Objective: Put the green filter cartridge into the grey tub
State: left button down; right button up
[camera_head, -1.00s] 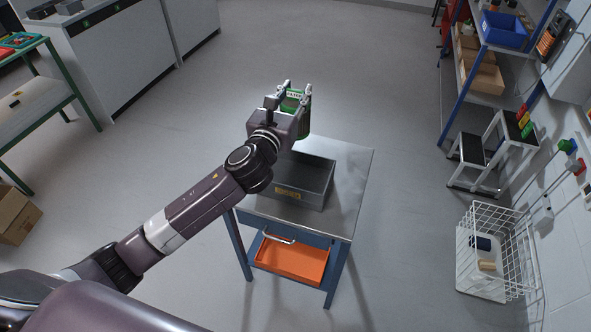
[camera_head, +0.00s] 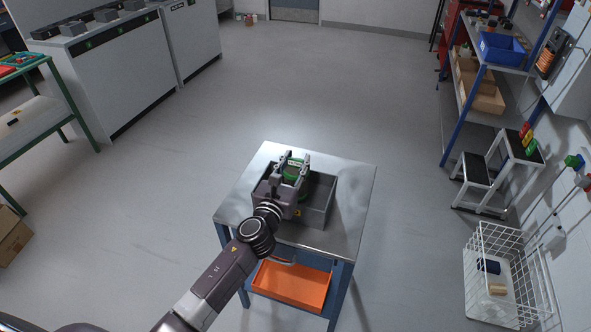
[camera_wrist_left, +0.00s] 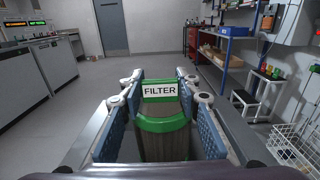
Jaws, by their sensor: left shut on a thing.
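The green filter cartridge (camera_head: 295,167) has a green rim and a white label reading "FILTER". It also shows upright in the left wrist view (camera_wrist_left: 163,125), between the blue finger pads. My left gripper (camera_head: 297,160) is shut on it. The grey tub (camera_head: 321,203) stands on the metal-topped table, and gripper and cartridge are over its opening. In the left wrist view the tub's walls flank the fingers. The cartridge's lower end is hidden, so I cannot tell whether it touches the tub floor. My right gripper is not in view.
The table (camera_head: 350,180) has bare metal top around the tub and an orange tray (camera_head: 290,287) below. A white wire basket (camera_head: 505,280), a step stool (camera_head: 495,165) and a shelf with a blue bin (camera_head: 502,48) stand at right.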

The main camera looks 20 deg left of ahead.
pick_arm(q)
jog(key=shift+f, duration=0.65)
jog(key=c, duration=1.4)
grip_release()
jog(key=shift+f, duration=0.1)
jog(key=shift+c, duration=0.2)
jog(key=shift+r, duration=0.25)
jog(key=s, duration=1.2)
jog(key=shift+a+b, duration=0.15)
jog(key=shift+b, duration=0.25)
